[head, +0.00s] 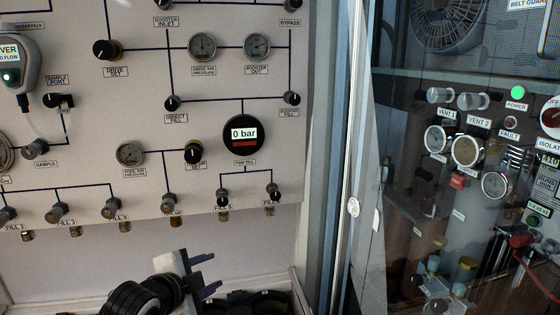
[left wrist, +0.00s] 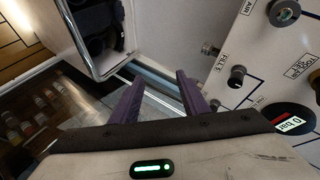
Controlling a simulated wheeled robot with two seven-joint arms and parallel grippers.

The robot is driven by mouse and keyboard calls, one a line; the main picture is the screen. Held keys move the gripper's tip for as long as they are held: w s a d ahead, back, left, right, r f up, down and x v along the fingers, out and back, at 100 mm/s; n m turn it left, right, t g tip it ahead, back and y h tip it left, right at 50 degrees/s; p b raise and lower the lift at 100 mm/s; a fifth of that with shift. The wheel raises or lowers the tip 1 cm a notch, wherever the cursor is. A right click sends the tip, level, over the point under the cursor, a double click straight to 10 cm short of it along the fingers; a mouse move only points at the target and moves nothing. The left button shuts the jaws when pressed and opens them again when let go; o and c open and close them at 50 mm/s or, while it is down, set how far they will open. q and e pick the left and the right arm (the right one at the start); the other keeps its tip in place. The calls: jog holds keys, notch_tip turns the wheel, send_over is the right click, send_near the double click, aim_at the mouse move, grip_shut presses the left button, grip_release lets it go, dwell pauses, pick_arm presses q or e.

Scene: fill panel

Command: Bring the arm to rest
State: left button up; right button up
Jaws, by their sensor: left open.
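My left arm (head: 150,295) comes in at the bottom of the head view, below the fill panel (head: 90,215). My left gripper (head: 208,273) has its two purple fingers spread apart, pointing right, with nothing between them. The left wrist view also shows the open, empty left gripper (left wrist: 157,82). Its fingers stand clear of the panel knobs in that view. My right gripper is in neither view.
The panel carries several knobs and gauges and a round display (head: 243,134) reading 0 bar. Fill knobs (head: 222,195) stick out along its lower edge. A metal frame post (head: 340,160) and glass-fronted cabinet (head: 460,200) stand to the right. Dark round openings (head: 245,302) lie below.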

pick_arm(q)
jog(key=s+f+n+g, duration=0.2)
jog(key=s+f+n, duration=0.6)
jog(key=s+f, duration=1.05)
jog(key=s+f+n, duration=0.3)
jog(key=s+f, duration=0.2)
jog(key=s, duration=0.3)
jog(key=s+f+n+g, duration=0.1)
jog(key=s+f, duration=0.3)
jog(key=s, duration=0.4)
jog(key=shift+a+f+n+y, duration=0.35)
jog(key=shift+a+n+y, duration=0.05)
jog(key=shift+n, duration=0.5)
